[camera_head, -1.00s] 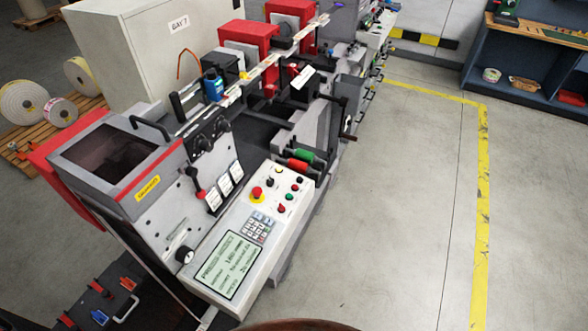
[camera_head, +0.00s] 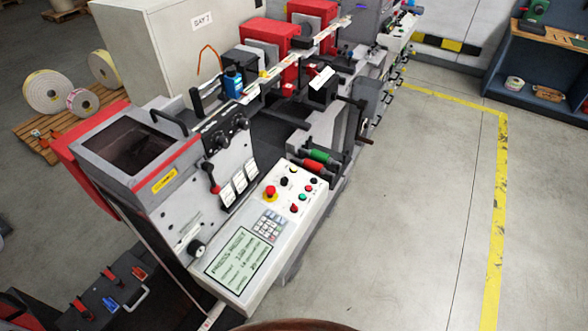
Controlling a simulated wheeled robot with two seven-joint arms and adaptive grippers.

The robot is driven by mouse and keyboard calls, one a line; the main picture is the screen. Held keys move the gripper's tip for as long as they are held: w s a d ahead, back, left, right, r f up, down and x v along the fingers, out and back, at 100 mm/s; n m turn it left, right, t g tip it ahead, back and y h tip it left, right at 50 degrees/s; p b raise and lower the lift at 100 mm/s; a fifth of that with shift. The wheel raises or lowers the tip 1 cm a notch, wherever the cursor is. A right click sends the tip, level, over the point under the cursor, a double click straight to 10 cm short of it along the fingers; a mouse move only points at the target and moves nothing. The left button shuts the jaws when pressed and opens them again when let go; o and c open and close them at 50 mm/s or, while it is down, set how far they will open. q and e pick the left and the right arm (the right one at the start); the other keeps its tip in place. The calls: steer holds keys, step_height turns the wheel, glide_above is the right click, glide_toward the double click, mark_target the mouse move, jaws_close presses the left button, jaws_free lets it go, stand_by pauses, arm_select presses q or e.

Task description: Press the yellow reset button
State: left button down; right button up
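The control panel (camera_head: 286,215) of the label rewinder is a pale sloping box at the machine's front, in the middle of the head view. Near its far end is a small button that looks yellow (camera_head: 292,169); it is only a few pixels wide. Below it are a black knob (camera_head: 284,181) and a red mushroom button on a yellow base (camera_head: 270,192). Small red, black and green buttons stand to their right. A keypad (camera_head: 268,226) and a lit screen (camera_head: 239,254) fill the near part. Neither of my grippers is in view.
Red and green rollers (camera_head: 317,160) stick out just beyond the panel. A dark unit with red and blue handles (camera_head: 110,298) stands at the lower left. Open grey floor (camera_head: 400,230) lies to the right, crossed by a yellow line (camera_head: 497,210). A blue shelf (camera_head: 545,65) stands at the far right.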

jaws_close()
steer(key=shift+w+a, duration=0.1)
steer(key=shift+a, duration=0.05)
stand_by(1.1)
